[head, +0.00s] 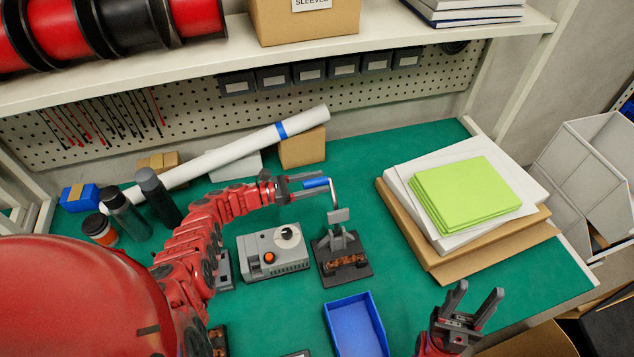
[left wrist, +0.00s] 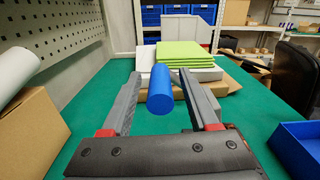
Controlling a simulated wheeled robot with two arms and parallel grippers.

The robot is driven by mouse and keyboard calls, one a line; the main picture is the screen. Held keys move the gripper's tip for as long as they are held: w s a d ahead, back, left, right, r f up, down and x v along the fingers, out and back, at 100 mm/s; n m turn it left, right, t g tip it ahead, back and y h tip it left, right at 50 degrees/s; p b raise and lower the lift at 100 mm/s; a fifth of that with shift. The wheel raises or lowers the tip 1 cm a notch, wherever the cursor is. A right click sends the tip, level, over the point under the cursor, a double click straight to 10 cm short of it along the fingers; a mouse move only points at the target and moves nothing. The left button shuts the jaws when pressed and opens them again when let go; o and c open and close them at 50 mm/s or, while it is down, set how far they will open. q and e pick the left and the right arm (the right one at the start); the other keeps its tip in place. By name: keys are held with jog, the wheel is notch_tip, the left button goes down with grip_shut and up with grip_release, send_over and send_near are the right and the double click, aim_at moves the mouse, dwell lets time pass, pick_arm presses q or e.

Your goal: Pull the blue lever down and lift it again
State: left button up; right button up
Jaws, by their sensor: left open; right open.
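The blue lever (head: 316,182) is the blue grip on a bent metal rod of a small grey press (head: 338,240) on a dark base. The rod stands up and the grip points left, high above the base. Copper pieces (head: 345,261) lie at the front of the press base. My left gripper (head: 314,184) is open at the blue grip. In the left wrist view the blue grip (left wrist: 160,90) sits between the two open fingers, with a gap on each side. My right gripper (head: 477,300) is open and empty at the lower right, fingers pointing up.
A grey box with a dial and orange button (head: 272,250) stands left of the press. A blue tray (head: 357,326) lies in front. Green pads (head: 466,194) top a stack at the right. A white roll (head: 230,148) and a cardboard box (head: 303,147) lie behind.

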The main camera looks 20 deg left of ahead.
pick_arm(q)
jog(key=shift+w+d, duration=0.1)
jog(key=shift+d, duration=0.05)
jog(key=shift+c, duration=0.2)
grip_shut()
dwell(1.2)
